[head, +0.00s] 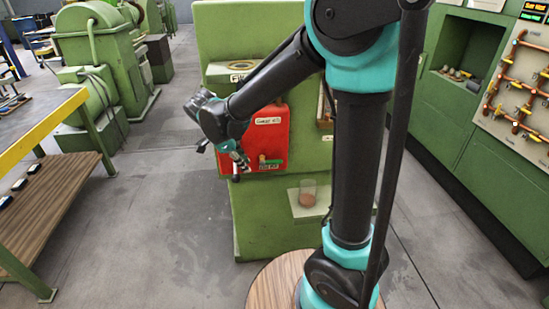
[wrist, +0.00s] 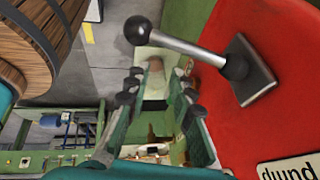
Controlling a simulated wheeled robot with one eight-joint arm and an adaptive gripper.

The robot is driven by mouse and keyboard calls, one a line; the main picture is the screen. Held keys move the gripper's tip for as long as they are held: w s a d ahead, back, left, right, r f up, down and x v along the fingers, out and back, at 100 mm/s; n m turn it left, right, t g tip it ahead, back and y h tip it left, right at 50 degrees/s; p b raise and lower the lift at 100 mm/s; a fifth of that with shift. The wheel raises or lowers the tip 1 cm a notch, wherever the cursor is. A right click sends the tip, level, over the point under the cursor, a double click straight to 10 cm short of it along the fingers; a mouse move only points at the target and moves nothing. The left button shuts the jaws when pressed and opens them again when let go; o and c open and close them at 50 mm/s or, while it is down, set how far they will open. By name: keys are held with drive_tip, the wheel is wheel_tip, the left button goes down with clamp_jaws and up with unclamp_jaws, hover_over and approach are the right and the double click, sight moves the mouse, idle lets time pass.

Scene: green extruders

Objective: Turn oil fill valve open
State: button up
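A red panel (head: 262,138) is on the front of a green machine (head: 222,45); it fills the right of the wrist view (wrist: 285,55). A lever (wrist: 190,46) with a black ball end and square dark base is mounted on it. A green-handled valve (head: 272,161) is also on the panel, by a small label. I cannot tell for sure which one is the oil fill valve. My gripper (head: 238,163) is at the panel's left side. In the wrist view my gripper (wrist: 160,80) is open and empty, its fingers apart, below the lever and not around it.
A clear container with brown contents (head: 307,195) stands on a ledge low on the machine. A round wooden top (head: 272,280) is at the front. A workbench (head: 45,125) is left, and a pipe panel (head: 520,90) right. The floor between is clear.

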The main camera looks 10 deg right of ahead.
approach(274, 161)
drive_tip(key=x, duration=0.5)
drive_tip(key=shift+d, duration=0.2)
drive_tip(key=x, duration=0.2)
drive_tip(key=shift+w+d+f, duration=0.15)
drive_tip(key=shift+w+d, duration=0.1)
drive_tip(key=shift+d, duration=0.1)
drive_tip(key=shift+d+f, duration=0.15)
drive_tip(key=shift+f, duration=0.15)
clamp_jaws()
